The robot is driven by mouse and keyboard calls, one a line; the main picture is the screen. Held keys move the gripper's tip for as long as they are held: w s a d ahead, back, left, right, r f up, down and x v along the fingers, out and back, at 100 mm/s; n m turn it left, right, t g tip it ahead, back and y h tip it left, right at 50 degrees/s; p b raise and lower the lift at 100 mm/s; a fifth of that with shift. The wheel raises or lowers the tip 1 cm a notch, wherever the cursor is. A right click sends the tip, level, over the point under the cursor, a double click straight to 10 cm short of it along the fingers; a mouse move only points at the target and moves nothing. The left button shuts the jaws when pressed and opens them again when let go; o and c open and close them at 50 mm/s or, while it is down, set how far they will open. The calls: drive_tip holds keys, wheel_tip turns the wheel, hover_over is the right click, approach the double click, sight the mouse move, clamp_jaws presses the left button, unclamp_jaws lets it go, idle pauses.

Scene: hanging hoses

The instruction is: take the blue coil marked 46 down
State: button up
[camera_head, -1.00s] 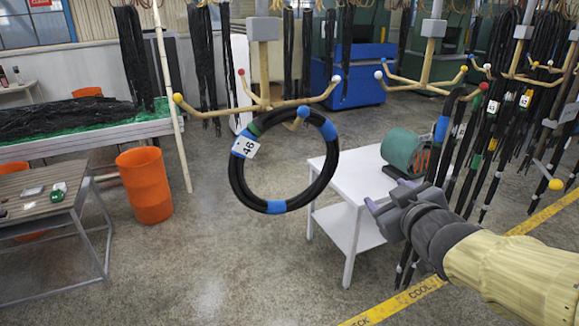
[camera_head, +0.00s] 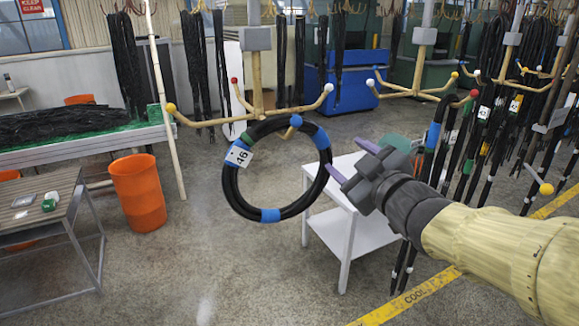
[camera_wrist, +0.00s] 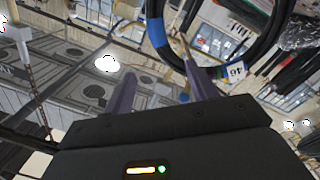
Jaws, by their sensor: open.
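The coil marked 46 (camera_head: 233,189) is a black hose ring with blue bands and a white tag. It hangs from a tan hook rack (camera_head: 257,112) with coloured ball tips, on the hook with the blue ball. My gripper (camera_head: 350,163) is open and empty, just right of the ring, its purple fingers pointing left towards it. In the wrist view the coil (camera_wrist: 273,32) arcs across the top, beyond the two fingers (camera_wrist: 160,95). Its 46 tag (camera_wrist: 235,72) shows right of the fingers. No contact between fingers and coil is clear.
A white table (camera_head: 345,215) stands behind and below my gripper, with a green rounded object (camera_head: 398,148) partly hidden. More racks with hanging hoses (camera_head: 490,110) are on the right. An orange bin (camera_head: 138,192) and a workbench (camera_head: 40,205) are on the left. The floor below the coil is clear.

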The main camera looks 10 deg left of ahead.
drive_tip(key=p, duration=0.3)
approach(317, 134)
drive_tip(key=x, duration=0.4)
drive_tip(key=shift+w, duration=0.15)
drive_tip(key=shift+b, duration=0.3)
drive_tip(key=shift+w+a+r+p, duration=0.1)
drive_tip(key=shift+w+a+p, duration=0.1)
drive_tip(key=shift+p, duration=0.2)
drive_tip(key=p+x, duration=0.3)
drive_tip(key=x, duration=0.1)
drive_tip(key=shift+w+a, duration=0.15)
drive_tip(key=shift+w, duration=0.15)
drive_tip(key=shift+c, duration=0.2)
